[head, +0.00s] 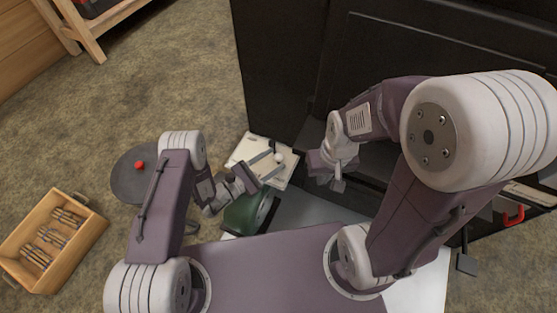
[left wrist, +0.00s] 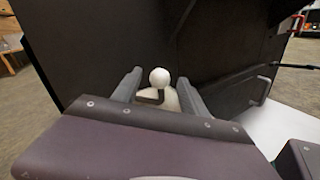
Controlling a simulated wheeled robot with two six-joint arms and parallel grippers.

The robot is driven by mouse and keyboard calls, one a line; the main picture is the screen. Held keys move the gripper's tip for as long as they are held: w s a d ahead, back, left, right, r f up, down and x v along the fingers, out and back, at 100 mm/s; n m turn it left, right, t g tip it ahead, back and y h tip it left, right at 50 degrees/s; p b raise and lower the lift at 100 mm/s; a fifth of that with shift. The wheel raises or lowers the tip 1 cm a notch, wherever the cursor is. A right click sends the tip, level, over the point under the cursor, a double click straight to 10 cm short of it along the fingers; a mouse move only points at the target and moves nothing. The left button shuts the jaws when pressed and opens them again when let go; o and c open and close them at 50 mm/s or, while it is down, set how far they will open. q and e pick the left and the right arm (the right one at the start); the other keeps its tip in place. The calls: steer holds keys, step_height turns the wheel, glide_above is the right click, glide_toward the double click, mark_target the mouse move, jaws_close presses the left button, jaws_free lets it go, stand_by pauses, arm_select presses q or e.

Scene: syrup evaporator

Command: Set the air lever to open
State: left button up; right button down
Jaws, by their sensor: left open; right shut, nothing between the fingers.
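The air lever appears to be the white ball knob (head: 279,158) over a cream box (head: 247,150) beside the black evaporator. In the left wrist view, the white ball (left wrist: 159,77) has a dark bar under it. My left gripper (head: 275,163) is open, its fingers pointing at the knob. In the left wrist view, the left gripper's fingers (left wrist: 155,87) stand on either side of the ball; I cannot tell whether they touch it. My right gripper (head: 338,184) is shut and empty, to the right of the box in front of the evaporator. Lever markings are not readable.
The black evaporator body (head: 285,60) rises behind the box. A green rounded unit (head: 246,213) sits just below the left gripper. A dark round object with a red knob (head: 139,166) and a wooden crate (head: 90,231) stand on the floor at left. A red handle (head: 514,215) is at right.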

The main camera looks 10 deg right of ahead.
mark_target(278, 157)
arm_select(q)
steer(key=shift+b+x, duration=0.4)
steer(key=shift+x, duration=1.15)
jaws_close()
